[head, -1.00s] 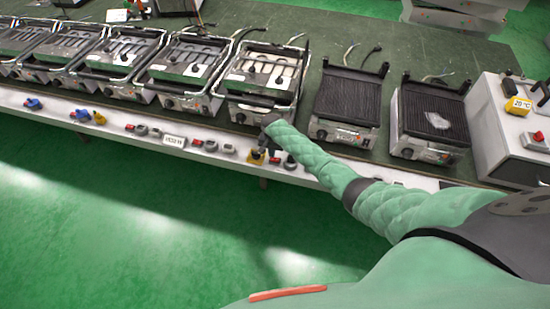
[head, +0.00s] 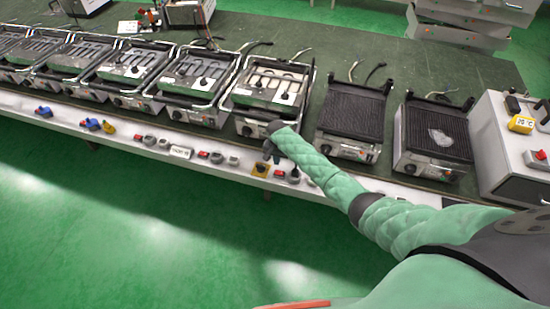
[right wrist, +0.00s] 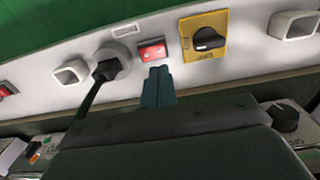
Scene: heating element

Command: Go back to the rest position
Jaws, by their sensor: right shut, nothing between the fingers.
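My right arm reaches across the front of the workbench in the head view. Its dark gripper (head: 271,154) is just above the front panel, near a yellow switch plate (head: 261,169). In the right wrist view the fingers (right wrist: 158,76) are shut together with nothing between them. Their tips are just below a red switch (right wrist: 152,51); I cannot tell whether they touch it. The yellow plate with a black rotary knob (right wrist: 207,39) is right of the fingertips. My left gripper is not in view.
A row of contact grills lines the bench, including a lidless grill (head: 351,122) near my forearm. A black plug (right wrist: 107,69) with its cable is left of the fingers. A control box (head: 508,135) stands at the right. The green floor (head: 130,220) before the bench is clear.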

